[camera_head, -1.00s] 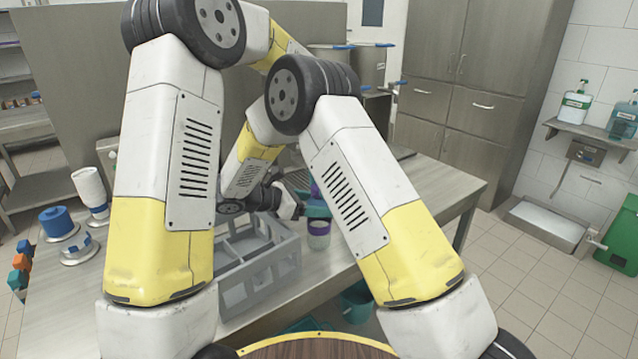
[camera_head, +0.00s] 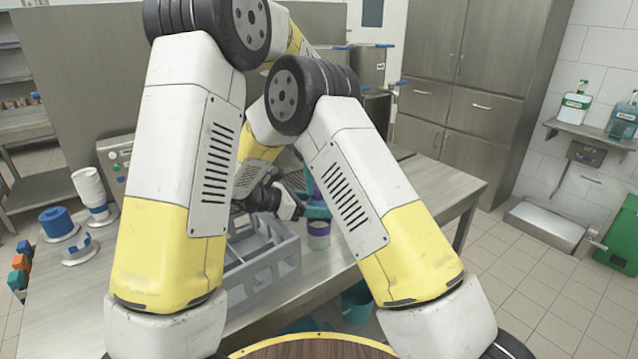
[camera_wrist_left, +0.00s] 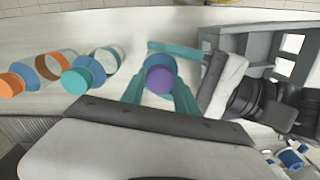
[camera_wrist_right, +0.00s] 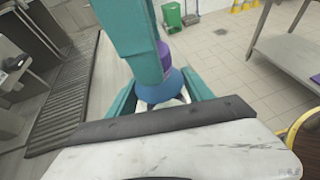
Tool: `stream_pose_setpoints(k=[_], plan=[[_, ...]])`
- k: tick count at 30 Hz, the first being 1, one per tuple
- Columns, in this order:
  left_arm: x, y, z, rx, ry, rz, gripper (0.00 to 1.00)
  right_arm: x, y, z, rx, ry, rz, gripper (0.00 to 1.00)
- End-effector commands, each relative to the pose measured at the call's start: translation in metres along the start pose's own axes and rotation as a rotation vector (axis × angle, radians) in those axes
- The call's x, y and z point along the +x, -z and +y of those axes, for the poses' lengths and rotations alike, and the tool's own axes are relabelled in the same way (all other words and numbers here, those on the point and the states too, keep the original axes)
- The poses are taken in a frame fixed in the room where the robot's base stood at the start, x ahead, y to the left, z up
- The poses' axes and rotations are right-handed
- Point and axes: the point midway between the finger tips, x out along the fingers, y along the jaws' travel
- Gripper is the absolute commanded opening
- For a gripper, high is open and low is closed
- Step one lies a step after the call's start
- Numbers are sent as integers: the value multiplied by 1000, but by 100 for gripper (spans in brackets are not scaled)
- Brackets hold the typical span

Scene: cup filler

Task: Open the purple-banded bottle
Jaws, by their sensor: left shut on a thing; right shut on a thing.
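The purple-banded bottle (camera_head: 318,236) stands upright on the table, right of the grey crate, mostly hidden in the head view. Its purple cap (camera_wrist_left: 160,79) and blue shoulder show in the left wrist view. My left gripper (camera_wrist_left: 159,92) is shut on the cap, with teal fingers on both sides. My right gripper (camera_wrist_right: 160,98) is shut on the bottle lower down, at the blue shoulder (camera_wrist_right: 162,84). In the right wrist view the cap sits above the shoulder, partly behind a left finger. I cannot tell whether the cap is loose.
The grey divided crate (camera_head: 288,262) is beside the bottle. The left wrist view shows a teal-capped bottle (camera_wrist_left: 77,82) and an orange-capped bottle (camera_wrist_left: 12,84) in line with it.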

Motion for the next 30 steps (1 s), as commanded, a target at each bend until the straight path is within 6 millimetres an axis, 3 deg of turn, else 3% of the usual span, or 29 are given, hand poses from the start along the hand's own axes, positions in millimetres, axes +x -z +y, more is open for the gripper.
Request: stream_pose_setpoints(k=[1,4,14,24,30], plan=[[0,1,0,0,-2,3,38,0,0,0,-1,1,0,0],[0,1,0,1,-2,2,58,0,0,0,-1,1,0,0],[-2,0,0,2,-1,2,58,0,0,0,-1,0,0,0],[-42,1,0,2,-2,2,58,0,0,0,0,0,0,0],[-46,0,0,37,0,-1,56,0,0,0,0,0,0,0]])
